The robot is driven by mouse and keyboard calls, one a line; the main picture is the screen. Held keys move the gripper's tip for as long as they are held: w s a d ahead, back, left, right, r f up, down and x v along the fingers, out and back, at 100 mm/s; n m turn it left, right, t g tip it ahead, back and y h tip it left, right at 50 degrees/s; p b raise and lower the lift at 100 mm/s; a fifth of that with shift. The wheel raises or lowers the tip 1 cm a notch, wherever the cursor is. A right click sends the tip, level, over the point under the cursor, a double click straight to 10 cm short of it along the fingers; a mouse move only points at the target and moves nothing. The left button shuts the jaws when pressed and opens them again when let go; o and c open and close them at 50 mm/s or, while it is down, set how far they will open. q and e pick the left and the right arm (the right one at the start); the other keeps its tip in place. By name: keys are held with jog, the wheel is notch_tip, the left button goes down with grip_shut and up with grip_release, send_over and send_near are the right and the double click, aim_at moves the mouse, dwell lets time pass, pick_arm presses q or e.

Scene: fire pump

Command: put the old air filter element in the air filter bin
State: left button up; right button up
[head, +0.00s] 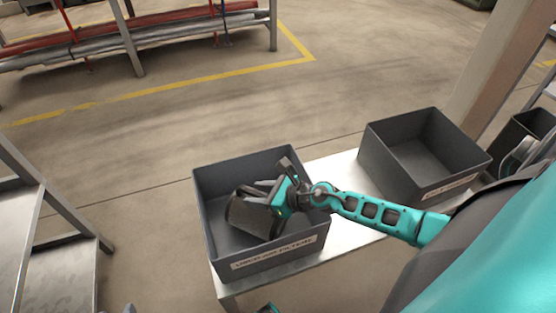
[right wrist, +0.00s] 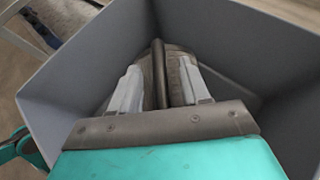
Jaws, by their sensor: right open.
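The old air filter element (head: 248,217) is a dark grey cylinder lying tilted inside the open grey air filter bin (head: 217,240), whose front label is blurred but seems to mention filters. My right gripper (head: 262,193) reaches into this bin from the right, with its fingers at the element. In the right wrist view the open fingers (right wrist: 160,88) stand on either side of a dark bar on the element (right wrist: 177,62), with gaps beside the bar. The bin walls (right wrist: 85,75) surround them. The element's underside is hidden. My left gripper cannot be made out.
A second grey bin (head: 376,150), empty, stands to the right on the same pale bench (head: 335,175). A grey post (head: 495,70) rises behind it. A metal stand (head: 60,270) is at the left and a pipe rack (head: 135,50) at the back. The floor between is clear.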

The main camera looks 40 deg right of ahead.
jog(key=v, duration=1)
jog(key=s+a+r+n+h, duration=0.1)
jog(key=a+n, duration=0.5)
jog(key=n, duration=1)
jog(key=s+a+r+n+h, duration=0.1)
jog(key=s+a+n, duration=0.3)
jog(key=n, duration=1.2)
jog(key=shift+a+n+h+p, duration=0.35)
jog(key=shift+a+h, duration=0.25)
jog(key=shift+a, duration=0.65)
